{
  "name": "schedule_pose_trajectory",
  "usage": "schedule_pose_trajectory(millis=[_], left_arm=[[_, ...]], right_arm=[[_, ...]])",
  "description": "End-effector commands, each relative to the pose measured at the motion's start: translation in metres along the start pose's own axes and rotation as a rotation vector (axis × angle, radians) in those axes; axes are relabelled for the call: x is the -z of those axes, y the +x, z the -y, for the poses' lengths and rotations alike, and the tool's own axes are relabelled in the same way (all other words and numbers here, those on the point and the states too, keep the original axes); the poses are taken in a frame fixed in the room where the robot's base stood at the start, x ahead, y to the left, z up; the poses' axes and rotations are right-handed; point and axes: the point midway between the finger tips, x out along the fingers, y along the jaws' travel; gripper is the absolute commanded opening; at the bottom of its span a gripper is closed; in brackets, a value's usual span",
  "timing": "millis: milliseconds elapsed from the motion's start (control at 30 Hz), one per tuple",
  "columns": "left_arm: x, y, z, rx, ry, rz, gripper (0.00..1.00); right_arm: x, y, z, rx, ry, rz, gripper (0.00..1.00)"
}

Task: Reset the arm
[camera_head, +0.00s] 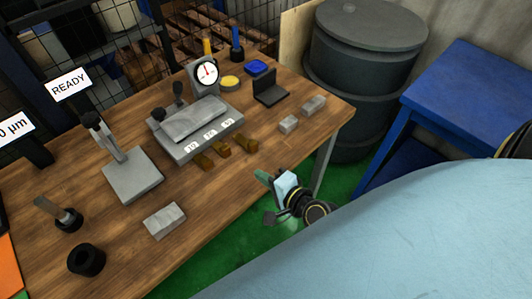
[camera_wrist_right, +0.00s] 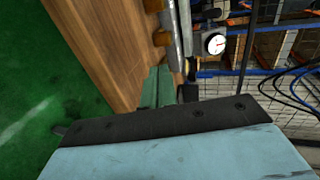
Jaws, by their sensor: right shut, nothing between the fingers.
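My right gripper (camera_head: 264,177) is just off the near right edge of the wooden table (camera_head: 90,225), in front of the brass pieces. It is shut and holds nothing. In the right wrist view its green fingers (camera_wrist_right: 155,88) lie together beside the table edge. My left gripper is not in view.
Grey blocks (camera_head: 165,220), a stand (camera_head: 132,175) and a black ring (camera_head: 86,260) lie on the table. A dark drum (camera_head: 365,60) and a blue table (camera_head: 475,80) are at right.

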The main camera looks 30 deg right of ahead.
Motion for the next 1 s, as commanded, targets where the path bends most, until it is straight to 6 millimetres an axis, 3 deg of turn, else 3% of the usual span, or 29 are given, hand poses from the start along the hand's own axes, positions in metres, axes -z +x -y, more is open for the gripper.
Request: schedule_pose_trajectory(millis=[167,733,867,1000], left_arm=[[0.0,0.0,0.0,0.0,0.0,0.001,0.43],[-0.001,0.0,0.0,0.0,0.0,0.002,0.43],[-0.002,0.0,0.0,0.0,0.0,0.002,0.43],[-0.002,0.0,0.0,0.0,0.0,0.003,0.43]], right_arm=[[0.0,-0.009,0.0,0.001,0.0,0.001,0.0],[-0.002,-0.009,0.001,-0.002,-0.011,0.008,0.0],[-0.018,-0.012,0.005,-0.036,-0.132,0.082,0.0],[-0.048,-0.028,0.006,-0.138,-0.436,0.249,0.0]])
